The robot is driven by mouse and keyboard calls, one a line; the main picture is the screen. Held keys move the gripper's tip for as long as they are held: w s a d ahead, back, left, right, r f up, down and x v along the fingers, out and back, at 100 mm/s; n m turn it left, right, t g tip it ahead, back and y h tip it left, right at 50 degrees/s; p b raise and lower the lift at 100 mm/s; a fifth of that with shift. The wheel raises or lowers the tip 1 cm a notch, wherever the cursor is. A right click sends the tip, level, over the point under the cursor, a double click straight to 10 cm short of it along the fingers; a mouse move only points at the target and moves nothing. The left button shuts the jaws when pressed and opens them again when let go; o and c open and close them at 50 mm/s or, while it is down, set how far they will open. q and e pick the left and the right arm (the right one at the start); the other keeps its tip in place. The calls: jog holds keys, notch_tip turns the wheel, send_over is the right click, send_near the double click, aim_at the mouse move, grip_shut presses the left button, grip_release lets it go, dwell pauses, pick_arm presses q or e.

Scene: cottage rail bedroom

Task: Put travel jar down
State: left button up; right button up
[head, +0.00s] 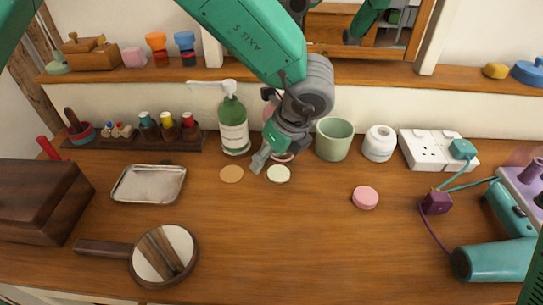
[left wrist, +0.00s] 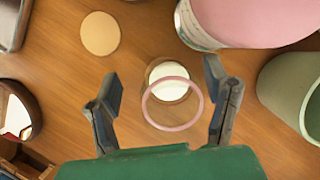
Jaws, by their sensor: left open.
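A small jar, seemingly clear with a pink rim (head: 280,158), looks to be the travel jar. It is partly hidden by my left gripper (head: 270,161) in the head view. In the left wrist view its pink rim (left wrist: 172,128) lies between the two spread fingers of the left gripper (left wrist: 162,82), with gaps on both sides. A cream disc (head: 278,174) shows at or under the jar; I cannot tell whether it is part of it. A loose pink disc (head: 365,198), perhaps a lid, lies to the right. My right gripper is not in view.
A green pump bottle (head: 233,128) and a cork disc (head: 231,174) are to the left. A pink cylinder (left wrist: 250,20) stands close behind, with a pale green cup (head: 334,140) to the right. A hand mirror (head: 190,240) lies front left. The front middle is clear.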

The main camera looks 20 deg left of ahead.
aim_at(288, 162)
pick_arm(q)
jog(key=v, duration=0.3)
jog(key=p+v, duration=0.1)
jog(key=v, duration=0.6)
jog(key=shift+d+p, duration=0.3)
jog(key=shift+p, duration=0.1)
jog(key=shift+s+r, duration=0.15)
jog(key=shift+r, duration=0.25)
jog(key=shift+d, duration=0.2)
